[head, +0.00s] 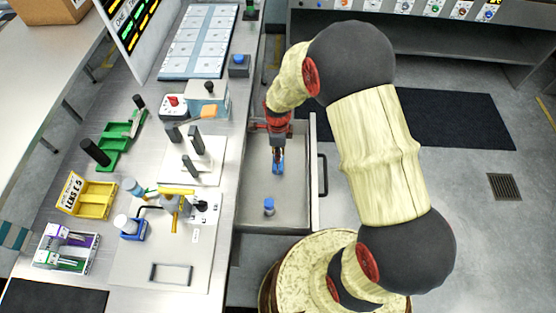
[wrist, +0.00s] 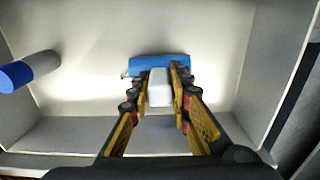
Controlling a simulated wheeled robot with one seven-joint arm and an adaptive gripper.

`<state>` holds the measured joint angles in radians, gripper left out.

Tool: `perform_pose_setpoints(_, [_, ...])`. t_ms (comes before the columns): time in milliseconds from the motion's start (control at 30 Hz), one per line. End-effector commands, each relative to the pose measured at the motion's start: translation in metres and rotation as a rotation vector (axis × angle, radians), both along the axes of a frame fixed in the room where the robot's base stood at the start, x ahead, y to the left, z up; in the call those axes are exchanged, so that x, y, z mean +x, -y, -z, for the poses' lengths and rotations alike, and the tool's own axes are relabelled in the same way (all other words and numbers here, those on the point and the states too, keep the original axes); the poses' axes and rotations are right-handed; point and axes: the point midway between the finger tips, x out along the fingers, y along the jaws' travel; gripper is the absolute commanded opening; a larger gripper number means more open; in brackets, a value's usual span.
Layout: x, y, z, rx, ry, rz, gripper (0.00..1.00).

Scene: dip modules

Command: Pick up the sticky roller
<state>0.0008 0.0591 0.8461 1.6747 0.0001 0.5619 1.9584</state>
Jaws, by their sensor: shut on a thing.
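My gripper (head: 277,154) reaches down into an open drawer (head: 300,205). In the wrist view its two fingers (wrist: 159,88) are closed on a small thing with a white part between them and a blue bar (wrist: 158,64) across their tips. This looks like the sticky roller; it shows as a blue piece (head: 278,166) under the fingers in the head view. Whether it touches the drawer floor I cannot tell.
The drawer's walls stand close around my gripper, with its handle (head: 322,175) on the right side. A blue-topped item (head: 269,207) stands nearer in the drawer. The workbench on the left holds a yellow bin (head: 88,197), green holders (head: 118,142) and several fixtures.

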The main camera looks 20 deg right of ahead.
Motion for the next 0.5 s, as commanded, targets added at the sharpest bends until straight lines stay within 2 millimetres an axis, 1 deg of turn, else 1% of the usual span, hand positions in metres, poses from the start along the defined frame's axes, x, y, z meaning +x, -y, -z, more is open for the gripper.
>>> perform_pose_setpoints(33, [0.0001, 0.0000, -0.0001, 0.000, 0.000, 0.000, 0.12])
perform_pose_setpoints(267, [0.0002, 0.0001, -0.0001, 0.000, 0.000, 0.000, 0.00])
perform_pose_setpoints(500, [0.0003, 0.0000, -0.0002, 0.000, 0.001, 0.000, 0.00])
